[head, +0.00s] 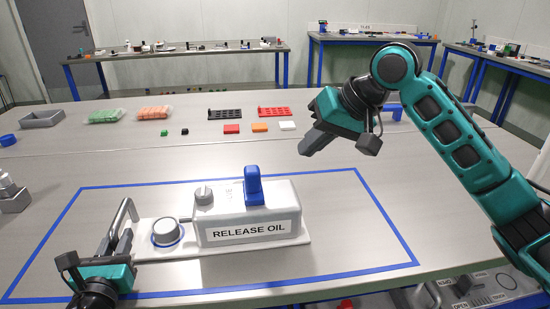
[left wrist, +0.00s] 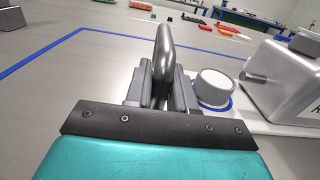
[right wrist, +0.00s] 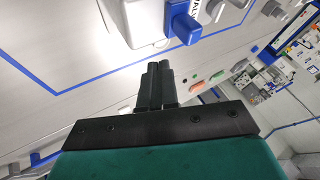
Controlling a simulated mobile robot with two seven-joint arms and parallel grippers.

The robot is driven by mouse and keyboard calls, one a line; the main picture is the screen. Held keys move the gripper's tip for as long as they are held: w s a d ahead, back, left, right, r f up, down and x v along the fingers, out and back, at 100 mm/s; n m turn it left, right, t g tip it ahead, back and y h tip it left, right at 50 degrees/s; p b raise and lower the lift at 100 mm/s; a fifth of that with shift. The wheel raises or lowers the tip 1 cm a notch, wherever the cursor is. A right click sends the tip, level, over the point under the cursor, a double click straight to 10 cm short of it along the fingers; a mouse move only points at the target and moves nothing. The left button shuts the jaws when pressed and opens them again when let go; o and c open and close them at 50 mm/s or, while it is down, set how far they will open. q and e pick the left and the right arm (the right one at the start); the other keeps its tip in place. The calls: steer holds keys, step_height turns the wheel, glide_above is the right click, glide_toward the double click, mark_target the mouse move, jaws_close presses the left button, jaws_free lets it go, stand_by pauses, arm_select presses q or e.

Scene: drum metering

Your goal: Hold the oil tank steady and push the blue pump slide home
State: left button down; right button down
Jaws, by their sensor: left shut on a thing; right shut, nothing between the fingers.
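The oil tank (head: 262,222) is a light grey box labelled RELEASE OIL on a white base plate (head: 215,252) in the head view. The blue pump slide (head: 254,186) stands upright out of its top; it also shows in the right wrist view (right wrist: 184,22). A grey handle (head: 122,218) rises from the left end of the base. My left gripper (head: 112,240) is shut on the handle, which shows between its fingers in the left wrist view (left wrist: 163,60). My right gripper (head: 306,150) is shut and empty, in the air behind and right of the tank, apart from the slide.
A round grey cup with a blue ring (head: 166,233) sits on the base left of the tank, and a grey knob (head: 204,195) is on the tank top. Blue tape (head: 385,215) frames the area. Small red, orange and white blocks (head: 260,127) lie behind. The table right of the tank is clear.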

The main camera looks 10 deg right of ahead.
arm_select(q)
steer(key=shift+a, duration=0.1)
arm_select(e)
steer(key=shift+v, duration=1.5)
arm_select(q)
steer(key=c, duration=0.9)
jaws_free()
